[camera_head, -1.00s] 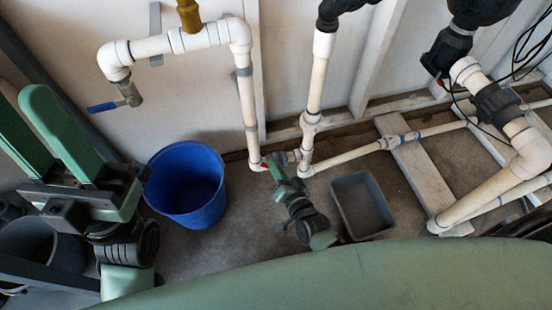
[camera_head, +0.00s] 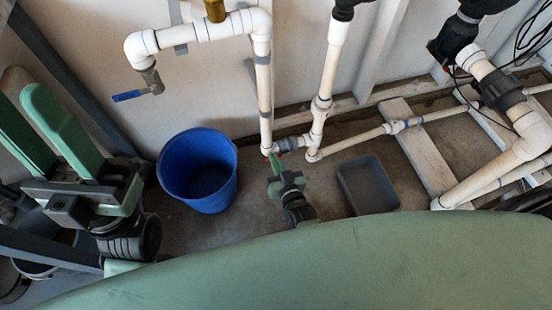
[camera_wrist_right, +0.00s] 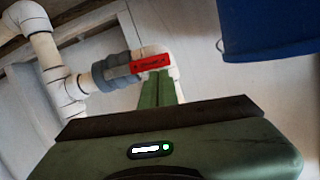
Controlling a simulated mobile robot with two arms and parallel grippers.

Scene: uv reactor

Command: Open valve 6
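A small valve with a red handle (camera_wrist_right: 150,63) and a grey body sits on the low white pipe run. In the head view the handle is mostly hidden by my right gripper (camera_head: 274,163). In the right wrist view, the two green fingers of my right gripper (camera_wrist_right: 157,84) lie side by side with almost no gap, their tips at the handle. I cannot tell whether they touch it. My left gripper (camera_head: 24,104) is open and empty at the left, far from the valve. No valve number is readable.
A blue bucket (camera_head: 168,178) stands left of the valve; it also shows in the wrist view (camera_wrist_right: 265,28). A grey tray (camera_head: 368,187) lies on the floor to the right. A blue-handled tap (camera_head: 128,95) hangs at upper left. Thicker white pipes (camera_head: 490,175) run at right.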

